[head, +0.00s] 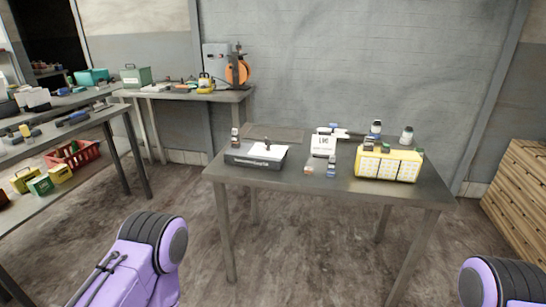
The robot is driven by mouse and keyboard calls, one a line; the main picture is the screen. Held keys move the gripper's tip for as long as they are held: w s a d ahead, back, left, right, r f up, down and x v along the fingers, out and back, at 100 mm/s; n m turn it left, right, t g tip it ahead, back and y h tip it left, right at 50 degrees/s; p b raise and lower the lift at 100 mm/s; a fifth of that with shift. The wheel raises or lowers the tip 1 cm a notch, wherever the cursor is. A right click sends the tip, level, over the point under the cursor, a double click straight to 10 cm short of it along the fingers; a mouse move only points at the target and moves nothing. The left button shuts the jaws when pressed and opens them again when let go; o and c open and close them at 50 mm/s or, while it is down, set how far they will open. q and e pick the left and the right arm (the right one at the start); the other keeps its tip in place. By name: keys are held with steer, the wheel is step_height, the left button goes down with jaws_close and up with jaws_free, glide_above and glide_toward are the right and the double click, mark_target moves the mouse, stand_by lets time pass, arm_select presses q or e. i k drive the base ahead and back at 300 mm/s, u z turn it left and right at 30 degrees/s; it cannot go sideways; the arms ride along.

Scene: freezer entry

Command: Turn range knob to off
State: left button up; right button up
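I cannot make out a range knob in the head view; nothing here is large or clear enough to tell as one. A dark box with a pale top (256,153) and a small dark upright piece on it sits at the left of the near metal table (320,189). A small yellow and black device (205,83) stands on the far back table, too small to read. Only purple links of my arms show at the bottom left and bottom right. Neither of my grippers is in view.
A yellow case with white compartments (388,164), a white sign (322,146) and small bottles (406,136) stand on the near table. A shelf bench (125,142) is at left, with a red basket (73,154). Wooden drawers (520,190) stand at right. Floor before the table is clear.

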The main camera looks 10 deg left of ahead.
mark_target(268, 142)
steer(key=u, duration=0.6)
steer(key=i, duration=1.85)
steer(key=z, duration=0.65)
